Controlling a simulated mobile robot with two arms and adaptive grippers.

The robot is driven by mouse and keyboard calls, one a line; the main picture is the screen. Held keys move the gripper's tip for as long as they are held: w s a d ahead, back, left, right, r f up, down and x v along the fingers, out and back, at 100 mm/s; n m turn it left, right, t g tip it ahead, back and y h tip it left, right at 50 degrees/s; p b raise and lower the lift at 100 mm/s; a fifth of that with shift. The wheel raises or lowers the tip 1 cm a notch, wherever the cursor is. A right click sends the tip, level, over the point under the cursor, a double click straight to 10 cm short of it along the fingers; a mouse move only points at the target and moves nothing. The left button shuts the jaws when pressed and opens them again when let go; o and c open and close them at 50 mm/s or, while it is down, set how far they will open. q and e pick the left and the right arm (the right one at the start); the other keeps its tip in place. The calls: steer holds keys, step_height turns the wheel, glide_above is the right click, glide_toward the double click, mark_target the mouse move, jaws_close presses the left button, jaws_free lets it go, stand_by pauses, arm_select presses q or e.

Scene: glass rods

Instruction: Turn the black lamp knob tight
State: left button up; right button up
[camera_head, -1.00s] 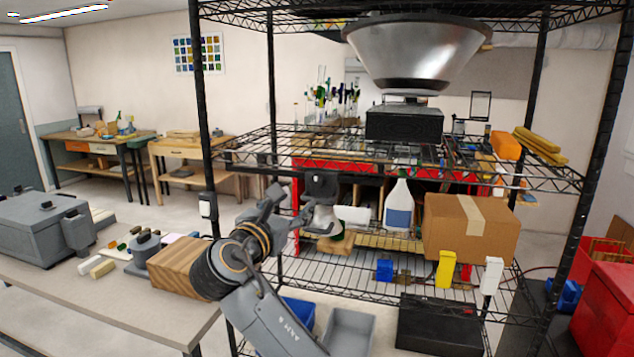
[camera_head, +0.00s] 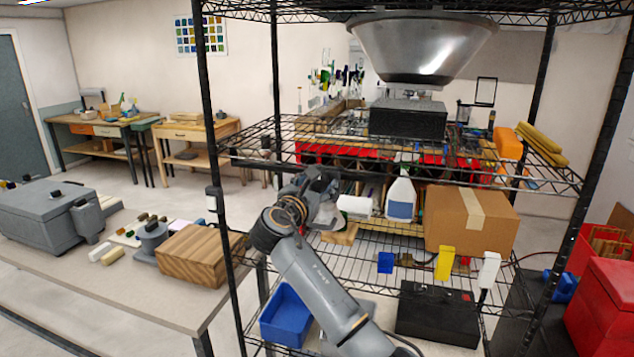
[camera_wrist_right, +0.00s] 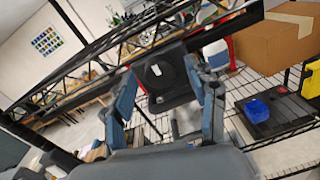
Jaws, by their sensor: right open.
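In the right wrist view a black block with a round black knob (camera_wrist_right: 155,71) sits at the shelf's edge, straight ahead of my right gripper. The knob has a small pale mark on its face. My right gripper (camera_wrist_right: 158,77) is open, its two blue-grey fingers to the left and right of the block in the picture. I cannot tell whether they touch it. In the head view my right gripper (camera_head: 318,186) is just under the middle shelf's front edge and hides the knob. My left gripper is not in view.
A wire rack surrounds the reach. A spray bottle (camera_head: 401,195) and a cardboard box (camera_head: 470,218) stand right of the gripper. A large metal shade (camera_head: 425,48) is above. A blue bin (camera_head: 286,316) is below; a wooden block (camera_head: 193,256) lies on the left table.

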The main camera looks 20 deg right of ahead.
steer(key=c, duration=1.2)
steer(key=shift+o, duration=0.2)
steer(key=shift+m, duration=0.3)
steer(key=m+b, duration=0.2)
steer(key=m, duration=0.2)
steer(key=shift+f+b, duration=0.1)
steer(key=shift+b, duration=0.25)
steer(key=m+b, duration=0.2)
steer(key=m, duration=0.2)
steer(key=shift+m+b, duration=0.3)
steer(key=shift+b, duration=0.05)
steer(key=m+b, duration=0.2)
steer(key=m, duration=0.2)
steer(key=shift+y+b, duration=0.35)
steer(key=shift+y, duration=0.05)
steer(key=shift+m+b, duration=1.1)
steer(key=shift+m, duration=1)
